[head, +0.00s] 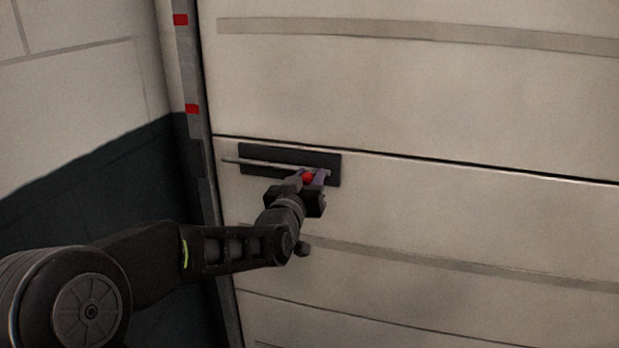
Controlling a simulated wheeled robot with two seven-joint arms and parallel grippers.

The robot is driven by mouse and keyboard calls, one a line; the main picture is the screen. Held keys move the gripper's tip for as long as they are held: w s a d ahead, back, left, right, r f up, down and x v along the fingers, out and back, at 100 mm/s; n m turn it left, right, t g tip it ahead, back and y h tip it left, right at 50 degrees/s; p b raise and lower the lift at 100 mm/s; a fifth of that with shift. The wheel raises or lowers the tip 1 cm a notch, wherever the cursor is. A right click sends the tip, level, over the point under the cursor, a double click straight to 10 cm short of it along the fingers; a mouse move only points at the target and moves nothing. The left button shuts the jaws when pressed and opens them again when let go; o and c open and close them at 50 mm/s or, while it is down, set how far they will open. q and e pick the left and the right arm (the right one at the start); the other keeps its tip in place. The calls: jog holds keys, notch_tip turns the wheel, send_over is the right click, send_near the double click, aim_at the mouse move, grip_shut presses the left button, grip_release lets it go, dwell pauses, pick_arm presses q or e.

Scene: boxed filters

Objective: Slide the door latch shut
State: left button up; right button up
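The door latch is a dark plate (262,153) on the pale panelled door (450,100), with a thin metal bolt (232,160) lying across it. The bolt's left end sticks out past the plate's left edge, near the door's edge. A red knob (307,177) sits at the right part of the latch. My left gripper (308,180) is at the knob, one finger on each side, and looks shut on it. The fingers hide part of the bolt and the plate's lower right. My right gripper is not in view.
A grey upright post (196,145) with red marks (191,109) runs along the door's left edge. A wall (75,90), pale above and dark below, stands further left. The door face right of the latch is clear.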

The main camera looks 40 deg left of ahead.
pick_arm(q)
grip_shut()
dwell(1.0)
